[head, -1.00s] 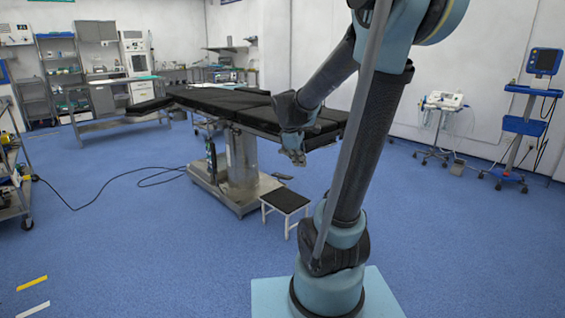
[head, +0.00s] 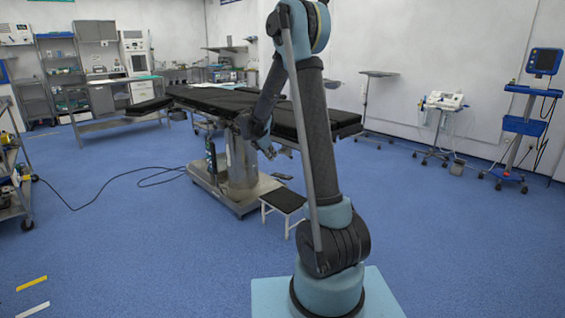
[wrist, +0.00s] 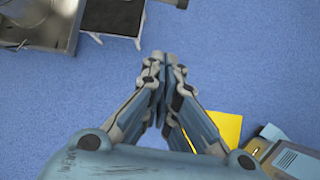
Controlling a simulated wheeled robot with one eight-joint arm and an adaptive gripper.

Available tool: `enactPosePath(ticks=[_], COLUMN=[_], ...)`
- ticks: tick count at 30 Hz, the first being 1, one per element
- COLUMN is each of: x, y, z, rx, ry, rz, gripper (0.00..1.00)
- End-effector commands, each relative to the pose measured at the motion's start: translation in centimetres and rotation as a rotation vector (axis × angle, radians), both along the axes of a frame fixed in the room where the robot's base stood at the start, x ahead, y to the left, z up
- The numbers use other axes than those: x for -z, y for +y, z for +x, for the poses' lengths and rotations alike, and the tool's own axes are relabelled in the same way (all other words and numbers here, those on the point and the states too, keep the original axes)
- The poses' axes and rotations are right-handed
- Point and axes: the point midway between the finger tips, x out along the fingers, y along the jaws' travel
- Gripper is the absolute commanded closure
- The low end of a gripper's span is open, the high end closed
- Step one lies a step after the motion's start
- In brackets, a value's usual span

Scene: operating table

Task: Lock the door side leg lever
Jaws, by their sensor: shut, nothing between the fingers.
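The operating table (head: 218,101) stands in the middle of the head view, with a black padded top on a steel column and base. My gripper (head: 270,153) is beside the near edge of its right part, just below the pad level. In the wrist view my gripper (wrist: 165,58) has its fingers together, with nothing between them. Below it is blue floor. The leg lever cannot be made out in either view; it may be hidden behind my arm or too small to see.
A small black-topped step stool (head: 283,200) stands by the table base (head: 238,196); it also shows in the wrist view (wrist: 112,17). A black cable (head: 100,195) lies on the floor at left. Carts (head: 520,125) stand at right.

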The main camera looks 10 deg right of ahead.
Motion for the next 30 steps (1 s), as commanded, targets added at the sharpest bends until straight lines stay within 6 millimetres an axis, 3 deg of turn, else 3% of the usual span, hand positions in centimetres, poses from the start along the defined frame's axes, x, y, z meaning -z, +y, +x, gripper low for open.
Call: enactPosePath(ticks=[8, 26, 30], x=[1.5, 8.3, 7.0], y=[-0.4, -4.0, -4.9], z=[1.2, 4.8, 5.1], rx=[-0.020, -0.018, -0.019], ry=[0.006, 0.006, 0.007], rz=[-0.016, -0.014, -0.014], gripper=[1.00, 1.00, 1.00])
